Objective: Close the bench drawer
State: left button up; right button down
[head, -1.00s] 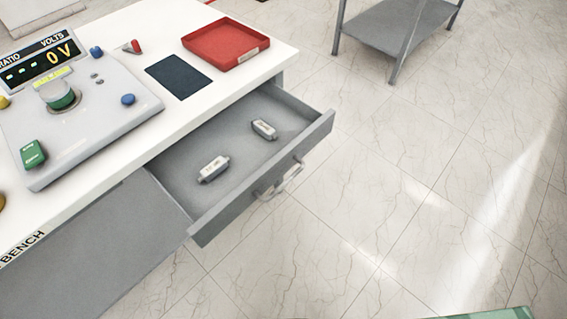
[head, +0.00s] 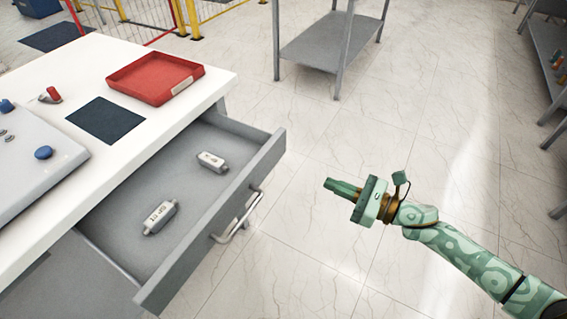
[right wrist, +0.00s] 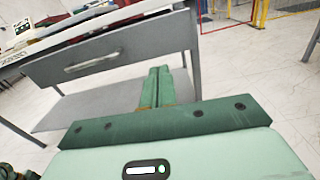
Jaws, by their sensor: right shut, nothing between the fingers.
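The grey bench drawer (head: 214,226) stands pulled out from under the white bench top (head: 60,185). Two small light-grey labelled parts lie inside it, one nearer (head: 160,217) and one farther back (head: 212,161). A metal bar handle (head: 238,216) is on the drawer front. My right gripper (head: 330,184) is shut and empty, to the right of the drawer front and apart from it, its fingers pointing left toward it. In the right wrist view the drawer front (right wrist: 130,58) and its handle (right wrist: 92,64) show beyond the shut fingers (right wrist: 157,85). My left gripper is out of view.
A red tray (head: 155,77), a dark mat (head: 107,121) and part of a control panel (head: 35,165) are on the bench top. A grey shelf stand (head: 330,42) is at the back. Tiled floor between drawer and right arm is clear.

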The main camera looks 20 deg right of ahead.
aim_at(273, 159)
jog(key=b+x, duration=0.1)
jog(key=x, duration=1.3)
jog(key=shift+f, duration=0.1)
jog(key=shift+w+b, duration=0.1)
jog(key=shift+b, duration=0.2)
